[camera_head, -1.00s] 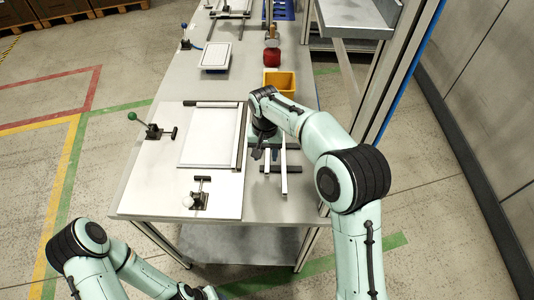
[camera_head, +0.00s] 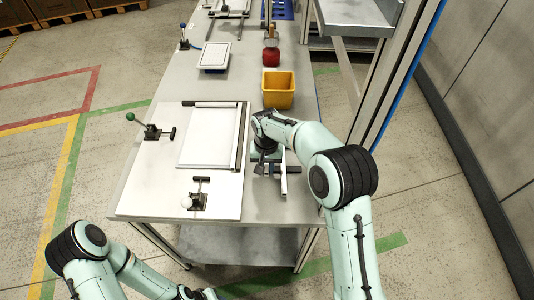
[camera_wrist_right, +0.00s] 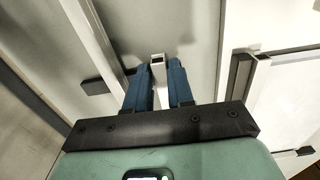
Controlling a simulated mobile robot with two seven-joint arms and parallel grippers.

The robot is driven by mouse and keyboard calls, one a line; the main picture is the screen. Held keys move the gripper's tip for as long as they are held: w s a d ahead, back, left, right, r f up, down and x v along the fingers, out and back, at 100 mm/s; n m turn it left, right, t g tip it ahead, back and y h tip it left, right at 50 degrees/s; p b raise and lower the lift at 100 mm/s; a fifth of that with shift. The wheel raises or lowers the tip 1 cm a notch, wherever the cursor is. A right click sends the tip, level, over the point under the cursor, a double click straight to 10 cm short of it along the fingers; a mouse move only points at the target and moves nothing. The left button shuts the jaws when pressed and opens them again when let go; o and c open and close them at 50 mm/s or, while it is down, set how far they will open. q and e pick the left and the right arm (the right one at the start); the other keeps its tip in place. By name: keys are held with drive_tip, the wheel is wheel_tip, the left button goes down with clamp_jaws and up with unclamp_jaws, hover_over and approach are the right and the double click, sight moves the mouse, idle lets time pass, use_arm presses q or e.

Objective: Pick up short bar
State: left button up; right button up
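My right gripper (camera_head: 267,168) is over the bars on the right part of the near table. In the right wrist view its two blue fingers (camera_wrist_right: 159,88) stand close together with the short bar (camera_wrist_right: 157,72) between them. This bar is pale, with a square hollow end, and the fingers appear to touch both its sides. In the head view my right wrist largely hides it. A longer pale bar (camera_head: 283,182) lies just right of the gripper; it also shows at the left in the wrist view (camera_wrist_right: 92,35). My left arm is at the lower left, its gripper not clearly visible.
A white board (camera_head: 212,137) with dark edge strips lies left of the gripper, on a pale plate with a green-knobbed clamp (camera_head: 150,129) and a white-knobbed clamp (camera_head: 197,200). A yellow bin (camera_head: 278,90) and a red container (camera_head: 271,57) stand behind. A metal upright rises at the right.

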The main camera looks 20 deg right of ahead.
clamp_jaws()
